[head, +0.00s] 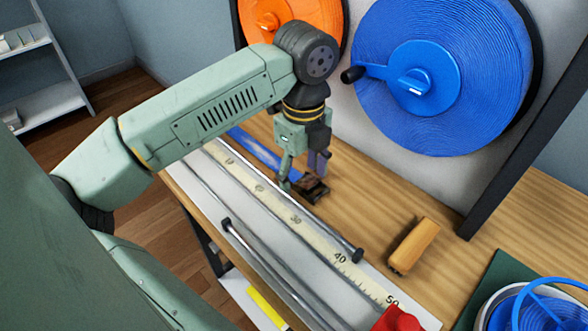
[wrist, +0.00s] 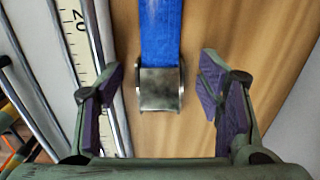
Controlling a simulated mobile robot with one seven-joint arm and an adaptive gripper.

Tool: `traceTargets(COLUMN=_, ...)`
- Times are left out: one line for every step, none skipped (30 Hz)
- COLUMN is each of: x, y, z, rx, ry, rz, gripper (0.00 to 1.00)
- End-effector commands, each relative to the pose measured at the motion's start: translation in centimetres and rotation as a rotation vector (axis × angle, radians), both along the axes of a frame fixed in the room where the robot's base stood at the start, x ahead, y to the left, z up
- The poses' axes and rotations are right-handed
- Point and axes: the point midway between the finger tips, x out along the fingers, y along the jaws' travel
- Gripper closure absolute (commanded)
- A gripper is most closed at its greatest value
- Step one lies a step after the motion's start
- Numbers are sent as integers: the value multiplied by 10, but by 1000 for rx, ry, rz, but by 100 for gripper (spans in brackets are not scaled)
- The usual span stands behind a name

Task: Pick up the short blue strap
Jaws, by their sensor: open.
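The short blue strap (head: 256,150) lies flat on the wooden bench, beside the measuring rail, partly hidden behind my arm in the head view. In the wrist view the strap (wrist: 160,35) runs down from the top edge and ends in a metal buckle (wrist: 160,90). My gripper (head: 303,183) is low over the bench at the buckle end. In the wrist view my gripper (wrist: 161,88) is open, with one purple-padded finger on each side of the buckle.
A ruler (head: 296,219) with metal rails runs along the bench front. A tan block (head: 413,246) and a red object (head: 397,320) lie to the right. Large blue (head: 470,60) and orange (head: 312,18) strap reels hang behind. Bare wood lies right of my gripper.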

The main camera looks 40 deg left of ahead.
Motion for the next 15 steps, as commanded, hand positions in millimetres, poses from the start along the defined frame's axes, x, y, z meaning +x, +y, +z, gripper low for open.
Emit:
traceTargets(x=0, y=0, z=0, rx=0, ry=0, rz=0, gripper=39)
traceTargets(x=0, y=0, z=0, rx=0, ry=0, rz=1, gripper=39)
traceTargets(x=0, y=0, z=0, rx=0, ry=0, rz=1, gripper=39)
traceTargets(x=0, y=0, z=0, rx=0, ry=0, rz=1, gripper=40)
traceTargets(x=0, y=0, z=0, rx=0, ry=0, rz=1, gripper=42)
traceTargets(x=0, y=0, z=0, rx=0, ry=0, rz=1, gripper=44)
traceTargets(x=0, y=0, z=0, rx=0, ry=0, rz=1, gripper=46)
traceTargets(x=0, y=0, z=0, rx=0, ry=0, rz=1, gripper=48)
traceTargets(x=0, y=0, z=0, rx=0, ry=0, rz=1, gripper=51)
traceTargets(x=0, y=0, z=0, rx=0, ry=0, rz=1, gripper=53)
traceTargets(x=0, y=0, z=0, rx=0, ry=0, rz=1, gripper=55)
traceTargets(x=0, y=0, z=0, rx=0, ry=0, rz=1, gripper=58)
traceTargets(x=0, y=0, z=0, rx=0, ry=0, rz=1, gripper=60)
traceTargets(x=0, y=0, z=0, rx=0, ry=0, rz=1, gripper=62)
traceTargets(x=0, y=0, z=0, rx=0, ry=0, rz=1, gripper=64)
